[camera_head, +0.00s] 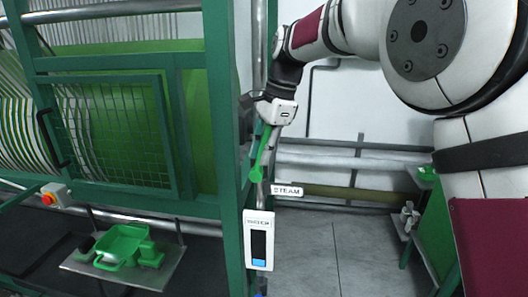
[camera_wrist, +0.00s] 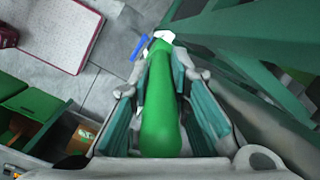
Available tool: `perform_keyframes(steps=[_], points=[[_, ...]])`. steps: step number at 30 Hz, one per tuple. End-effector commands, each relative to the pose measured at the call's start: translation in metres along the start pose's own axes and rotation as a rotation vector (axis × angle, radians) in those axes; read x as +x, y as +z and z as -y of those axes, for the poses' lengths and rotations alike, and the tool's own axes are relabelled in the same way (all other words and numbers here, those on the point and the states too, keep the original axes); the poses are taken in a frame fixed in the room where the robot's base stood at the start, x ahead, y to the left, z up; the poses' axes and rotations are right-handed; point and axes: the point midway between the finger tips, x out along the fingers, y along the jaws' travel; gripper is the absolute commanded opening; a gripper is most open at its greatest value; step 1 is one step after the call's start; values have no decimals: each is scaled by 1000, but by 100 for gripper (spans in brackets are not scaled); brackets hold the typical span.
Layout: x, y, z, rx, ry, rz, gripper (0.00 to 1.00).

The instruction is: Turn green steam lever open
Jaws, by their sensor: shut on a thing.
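The green steam lever (camera_head: 262,155) is on the vertical pipe beside the green machine frame, just above the white STEAM label (camera_head: 287,190). It stands close to upright, its upper end tilted slightly right. My gripper (camera_head: 268,119) is at the lever's upper end, and in the head view its fingers are partly hidden. In the wrist view the lever (camera_wrist: 161,125) runs lengthwise between the two finger pads of my gripper (camera_wrist: 160,95), which is shut on it. The lever's pivot is small and hard to make out.
The green machine frame (camera_head: 230,150) stands directly left of the lever. Grey floor (camera_head: 335,245) is open at the right.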

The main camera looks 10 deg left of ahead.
Motion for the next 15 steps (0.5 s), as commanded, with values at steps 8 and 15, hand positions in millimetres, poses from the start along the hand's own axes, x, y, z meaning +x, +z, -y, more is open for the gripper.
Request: perform_keyframes(steps=[8, 15], points=[[0, 0, 1, 0, -5, 0, 33], [0, 0, 1, 0, -3, 1, 38]])
